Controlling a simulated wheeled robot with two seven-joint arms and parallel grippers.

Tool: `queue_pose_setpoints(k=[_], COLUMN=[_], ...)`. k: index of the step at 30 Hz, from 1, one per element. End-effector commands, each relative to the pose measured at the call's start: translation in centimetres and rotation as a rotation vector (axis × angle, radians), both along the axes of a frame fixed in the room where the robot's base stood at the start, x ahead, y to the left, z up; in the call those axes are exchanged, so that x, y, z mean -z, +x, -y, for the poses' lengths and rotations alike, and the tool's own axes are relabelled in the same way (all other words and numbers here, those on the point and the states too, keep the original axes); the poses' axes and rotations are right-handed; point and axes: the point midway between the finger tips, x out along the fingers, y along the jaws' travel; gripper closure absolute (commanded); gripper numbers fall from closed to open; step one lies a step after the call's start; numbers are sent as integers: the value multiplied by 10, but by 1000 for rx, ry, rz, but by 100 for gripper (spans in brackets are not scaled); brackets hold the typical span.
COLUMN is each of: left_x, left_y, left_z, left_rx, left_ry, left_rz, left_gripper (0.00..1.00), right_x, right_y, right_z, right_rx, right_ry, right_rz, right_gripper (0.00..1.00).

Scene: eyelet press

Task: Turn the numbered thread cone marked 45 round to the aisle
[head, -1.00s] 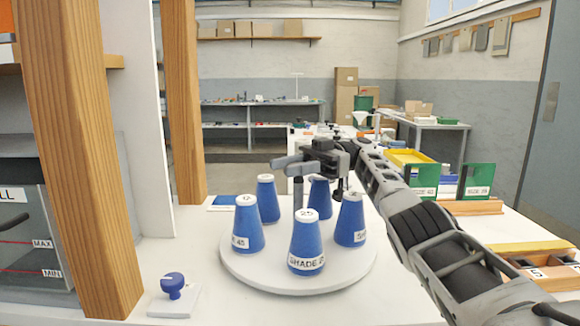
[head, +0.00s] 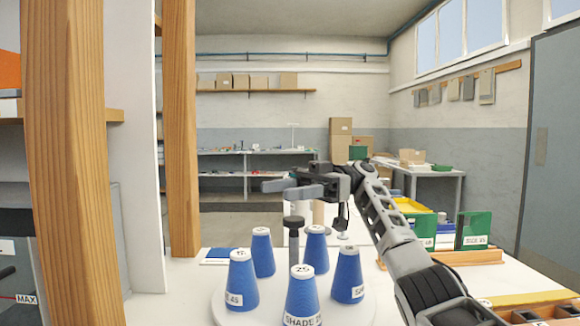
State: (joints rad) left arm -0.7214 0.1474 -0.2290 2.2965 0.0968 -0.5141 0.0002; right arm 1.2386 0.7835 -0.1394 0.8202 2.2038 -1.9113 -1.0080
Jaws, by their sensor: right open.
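The blue thread cone marked 45 (head: 242,279) stands upright at the front left of a round white turntable (head: 361,306). Its label sits low and is turned partly to the left, so only its end reads. A cone marked 25 (head: 302,292) stands front centre, with others at the right (head: 348,277), back left (head: 263,254) and back right (head: 315,251). A dark post (head: 293,240) rises from the turntable's middle. My right gripper (head: 274,189) is open and empty above the post, fingers pointing left, apart from the cones. My left gripper is out of view.
Wooden posts (head: 181,130) and a white panel stand at the left. A blue pad (head: 218,256) lies behind the turntable at left. Green card holders (head: 472,230) and a yellow bin stand at the right. The lower edge of the view cuts off the turntable's front.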

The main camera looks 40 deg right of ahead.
Motion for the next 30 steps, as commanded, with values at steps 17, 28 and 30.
queue_pose_setpoints(k=[17, 28, 30], left_x=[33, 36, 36], left_y=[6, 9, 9], left_z=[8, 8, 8], left_rx=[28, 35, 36], left_ry=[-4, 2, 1], left_rz=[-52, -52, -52], left_gripper=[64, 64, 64], right_x=[-55, -63, -63], right_y=[-75, -88, -88], right_z=[-56, -65, -65], right_rx=[0, 1, 1], right_ry=[0, 2, 2], right_rz=[2, -1, -1], right_gripper=[40, 40, 40])
